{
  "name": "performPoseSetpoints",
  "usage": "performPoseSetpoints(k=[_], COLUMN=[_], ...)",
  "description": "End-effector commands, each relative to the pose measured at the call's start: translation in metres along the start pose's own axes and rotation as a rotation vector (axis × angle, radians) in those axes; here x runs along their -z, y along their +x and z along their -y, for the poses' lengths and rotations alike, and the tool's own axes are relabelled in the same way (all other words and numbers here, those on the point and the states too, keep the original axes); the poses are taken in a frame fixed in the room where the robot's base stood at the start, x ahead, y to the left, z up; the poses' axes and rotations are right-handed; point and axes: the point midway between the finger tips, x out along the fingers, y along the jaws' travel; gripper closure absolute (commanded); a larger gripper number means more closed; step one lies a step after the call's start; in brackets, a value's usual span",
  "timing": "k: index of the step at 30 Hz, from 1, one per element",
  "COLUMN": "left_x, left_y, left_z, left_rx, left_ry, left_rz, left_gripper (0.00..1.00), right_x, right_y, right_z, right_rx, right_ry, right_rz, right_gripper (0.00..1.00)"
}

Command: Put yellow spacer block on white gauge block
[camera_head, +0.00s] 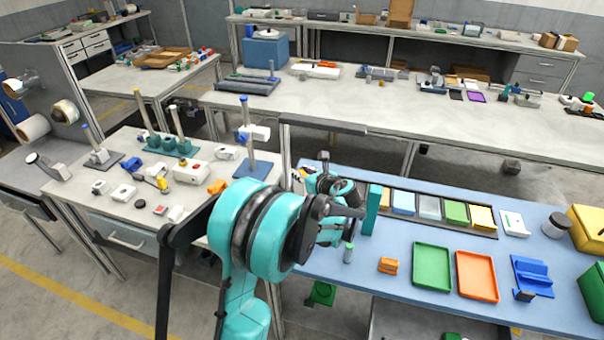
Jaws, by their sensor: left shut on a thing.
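My left gripper (350,205) reaches over the left end of the blue bench. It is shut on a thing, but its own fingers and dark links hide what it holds. An upright teal piece (370,210) shows right beside the fingertips; I cannot tell whether they touch. A yellow block-like piece (482,218) lies at the right end of a row of coloured pieces, and a white block-like piece (514,223) with a green mark lies right of it. I cannot tell whether these are the spacer block and gauge block. My right gripper is not in view.
The blue bench also bears a small orange block (388,265), a green tray (432,267), an orange tray (477,276), a blue holder (533,276) and a dark-lidded jar (557,224). A cluttered white table (128,217) is at left.

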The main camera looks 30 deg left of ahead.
Motion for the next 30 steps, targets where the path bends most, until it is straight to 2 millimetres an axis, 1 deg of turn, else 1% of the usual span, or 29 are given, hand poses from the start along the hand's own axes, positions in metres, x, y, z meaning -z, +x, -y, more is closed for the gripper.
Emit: performPoseSetpoints(k=[3, 4, 5, 6, 14, 18, 20, 23, 27, 30], left_x=[0.004, 0.004, 0.003, 0.003, 0.003, -0.002, -0.002, -0.002, -0.003, -0.002], left_y=[0.002, 0.002, 0.001, 0.001, 0.001, -0.002, -0.011, -0.03, -0.063, -0.084], left_z=[0.0, 0.0, 0.0, 0.0, 0.0, 0.0, 0.001, 0.001, 0.001, 0.001], left_rx=[0.0, 0.0, 0.0, 0.0, 0.0, 0.001, 0.003, 0.003, 0.004, 0.003], left_ry=[0.0, 0.0, 0.0, 0.0, 0.0, 0.0, 0.001, 0.002, 0.002, 0.002], left_rz=[0.0, 0.0, 0.0, 0.0, 0.0, 0.0, 0.0, 0.0, 0.0, 0.0], left_gripper=[1.0, 0.72, 0.65, 0.54, 0.54, 0.54, 0.54, 0.54, 0.54, 0.54], right_x=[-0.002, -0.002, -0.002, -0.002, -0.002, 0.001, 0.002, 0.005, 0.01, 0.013], right_y=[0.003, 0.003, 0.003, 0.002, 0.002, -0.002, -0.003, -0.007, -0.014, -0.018], right_z=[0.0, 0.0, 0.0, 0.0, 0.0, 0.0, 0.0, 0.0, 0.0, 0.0], right_rx=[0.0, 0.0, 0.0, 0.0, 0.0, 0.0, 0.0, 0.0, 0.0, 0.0], right_ry=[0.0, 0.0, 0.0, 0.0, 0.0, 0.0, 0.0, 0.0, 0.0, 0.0], right_rz=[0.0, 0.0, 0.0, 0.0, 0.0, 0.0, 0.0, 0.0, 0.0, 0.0], right_gripper=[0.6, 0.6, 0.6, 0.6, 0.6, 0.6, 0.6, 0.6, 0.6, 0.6])
